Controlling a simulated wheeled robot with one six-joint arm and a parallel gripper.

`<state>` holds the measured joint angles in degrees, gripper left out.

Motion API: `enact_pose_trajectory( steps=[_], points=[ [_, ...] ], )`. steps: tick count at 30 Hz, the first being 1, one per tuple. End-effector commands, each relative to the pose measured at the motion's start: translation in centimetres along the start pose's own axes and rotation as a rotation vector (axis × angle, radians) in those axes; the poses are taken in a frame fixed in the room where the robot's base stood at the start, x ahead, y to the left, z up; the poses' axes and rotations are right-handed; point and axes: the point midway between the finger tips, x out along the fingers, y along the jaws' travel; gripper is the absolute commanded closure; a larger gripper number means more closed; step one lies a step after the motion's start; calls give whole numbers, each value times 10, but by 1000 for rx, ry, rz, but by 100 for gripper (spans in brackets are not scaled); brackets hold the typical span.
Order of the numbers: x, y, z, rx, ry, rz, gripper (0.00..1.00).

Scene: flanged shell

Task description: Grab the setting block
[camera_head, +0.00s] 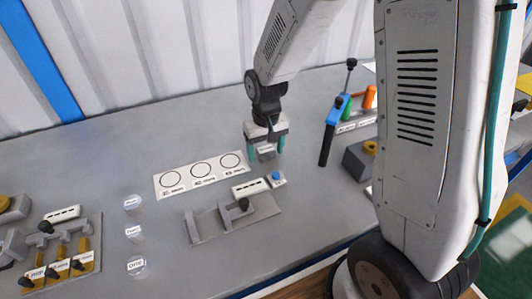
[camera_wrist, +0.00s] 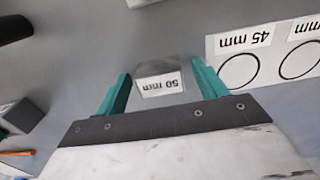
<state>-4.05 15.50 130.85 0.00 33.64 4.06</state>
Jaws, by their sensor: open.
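The setting block is a small grey block with a white "50 mm" label, upside down in the wrist view (camera_wrist: 160,84). In the head view the block (camera_head: 266,154) shows just below my gripper (camera_head: 267,146). In the wrist view my gripper (camera_wrist: 160,70) is open, with one teal finger on each side of the block. Gaps show between the block and both fingers. I cannot tell how far the fingertips are above the table.
A white card (camera_head: 201,185) with three circles lies left of the block. A grey fixture (camera_head: 207,226) with a black knob and a blue-button box (camera_head: 276,180) stand in front. A rack with coloured handles (camera_head: 336,111) is to the right. Clear discs (camera_head: 135,232) lie left.

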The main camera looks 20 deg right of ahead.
Motion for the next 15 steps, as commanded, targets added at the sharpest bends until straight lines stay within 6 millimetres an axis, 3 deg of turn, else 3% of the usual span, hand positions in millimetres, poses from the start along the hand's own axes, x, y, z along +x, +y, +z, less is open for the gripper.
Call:
enact_pose_trajectory(
  steps=[4,10,15],
  points=[
    [0,0,0,0,0,0,29],
    [0,0,0,0,0,0,83],
    [-1,0,0,0,1,0,83]
  ],
)
